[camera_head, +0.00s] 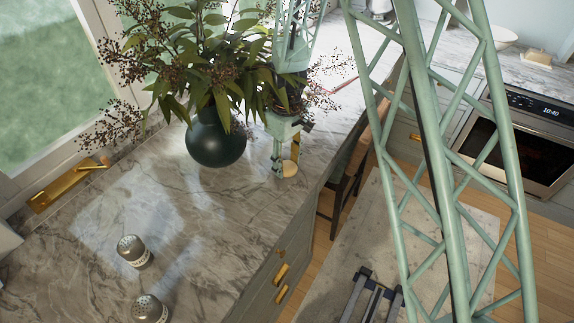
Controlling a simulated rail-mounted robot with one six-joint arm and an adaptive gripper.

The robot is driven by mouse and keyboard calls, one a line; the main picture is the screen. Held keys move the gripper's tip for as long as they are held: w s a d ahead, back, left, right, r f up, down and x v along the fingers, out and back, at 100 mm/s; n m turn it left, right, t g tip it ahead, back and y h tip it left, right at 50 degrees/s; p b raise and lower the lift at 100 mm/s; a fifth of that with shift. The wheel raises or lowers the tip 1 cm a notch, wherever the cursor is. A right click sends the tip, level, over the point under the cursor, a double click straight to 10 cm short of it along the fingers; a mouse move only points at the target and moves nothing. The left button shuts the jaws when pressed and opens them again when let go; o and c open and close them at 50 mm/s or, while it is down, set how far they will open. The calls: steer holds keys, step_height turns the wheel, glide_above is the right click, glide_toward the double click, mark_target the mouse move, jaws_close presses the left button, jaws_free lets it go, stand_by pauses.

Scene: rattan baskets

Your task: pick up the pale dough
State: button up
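The pale dough (290,168) is a small, pale, rounded piece at the right part of the marble counter, near its front edge. My gripper (286,163) points down right at it from above. Its pale green fingers stand apart, one along the left side of the dough and the other at its upper right. The dough is partly hidden by the fingers. I cannot tell whether the fingers touch it or whether it is lifted off the counter.
A dark green vase (215,140) with leafy, berried branches stands close left of my gripper, its twigs overlapping my arm. Two shakers (133,250) (148,309) stand at the lower left. The marble counter (215,235) between is clear.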

mark_target(287, 166)
steer(key=shift+r, duration=1.7)
steer(key=s+d, duration=0.4)
steer(key=s, duration=0.3)
steer(key=s+d+r+b, duration=0.1)
steer(key=s+d, duration=0.2)
steer(key=s, duration=0.4)
steer(key=shift+d+r, duration=0.2)
steer(key=shift+d, duration=0.15)
